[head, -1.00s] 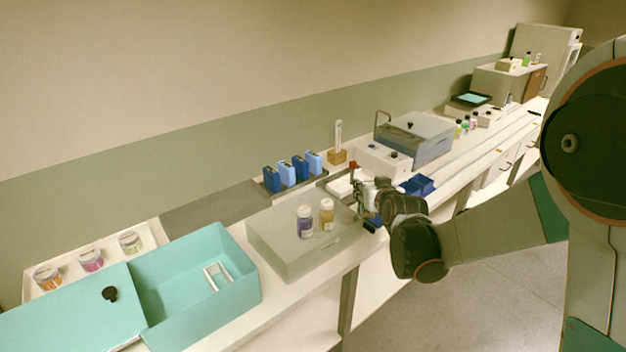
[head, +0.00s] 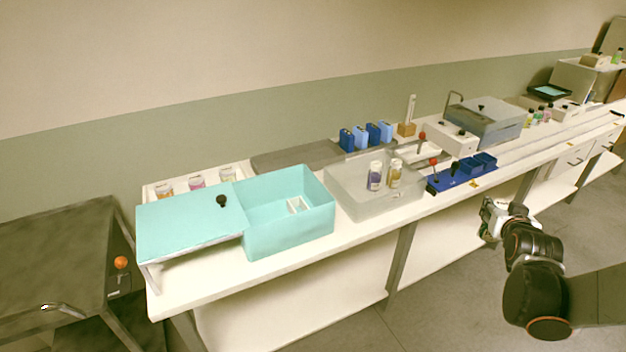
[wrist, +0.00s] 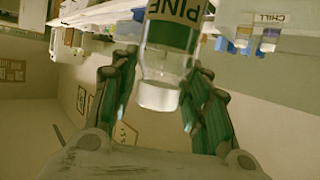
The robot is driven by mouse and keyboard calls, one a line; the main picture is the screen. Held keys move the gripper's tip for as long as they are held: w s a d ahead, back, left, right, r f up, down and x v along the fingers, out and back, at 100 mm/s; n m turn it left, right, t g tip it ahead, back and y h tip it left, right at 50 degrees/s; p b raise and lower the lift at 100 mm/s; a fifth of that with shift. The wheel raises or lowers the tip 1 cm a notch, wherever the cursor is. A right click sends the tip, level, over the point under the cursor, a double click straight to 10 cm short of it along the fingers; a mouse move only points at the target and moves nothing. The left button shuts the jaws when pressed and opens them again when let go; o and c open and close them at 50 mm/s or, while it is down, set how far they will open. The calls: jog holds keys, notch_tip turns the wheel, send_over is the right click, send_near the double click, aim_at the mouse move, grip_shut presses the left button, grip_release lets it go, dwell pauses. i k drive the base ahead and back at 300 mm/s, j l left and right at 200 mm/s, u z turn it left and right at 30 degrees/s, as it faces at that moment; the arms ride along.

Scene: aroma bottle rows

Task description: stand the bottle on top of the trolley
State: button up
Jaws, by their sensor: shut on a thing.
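My gripper (head: 488,220) is in front of the bench at the right of the head view, over open floor. In the wrist view its fingers stand on both sides of a clear bottle (wrist: 162,68) with a green and white label reading "PINE", and they are shut on it. In the head view the bottle is small and mostly hidden by the gripper. The trolley (head: 60,235), dark grey with a flat bare top, stands at the far left, well away from my gripper. It has an orange knob and a metal handle on its side.
The long white bench (head: 240,285) runs along the wall. On it are a teal open box (head: 290,240), a translucent grey platform (head: 345,200) with a purple and an amber bottle, and a blue rack (head: 465,178). Floor is clear in front of the bench.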

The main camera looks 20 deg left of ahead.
aim_at(72, 280)
jog(key=j+u, duration=0.2)
jog(key=u, duration=1.25)
jog(key=i+j, duration=0.1)
jog(key=j, duration=0.3)
jog(key=i+j, duration=0.1)
jog(key=j, duration=0.3)
jog(key=i+j, duration=0.1)
jog(key=j, duration=0.25)
jog(key=i+j+u, duration=0.1)
jog(key=j, duration=0.3)
jog(key=i+j, duration=0.1)
jog(key=j, duration=0.3)
jog(key=i+j, duration=0.1)
jog(key=j, duration=0.25)
jog(key=i+j, duration=0.1)
jog(key=j, duration=0.3)
jog(key=u, duration=0.05)
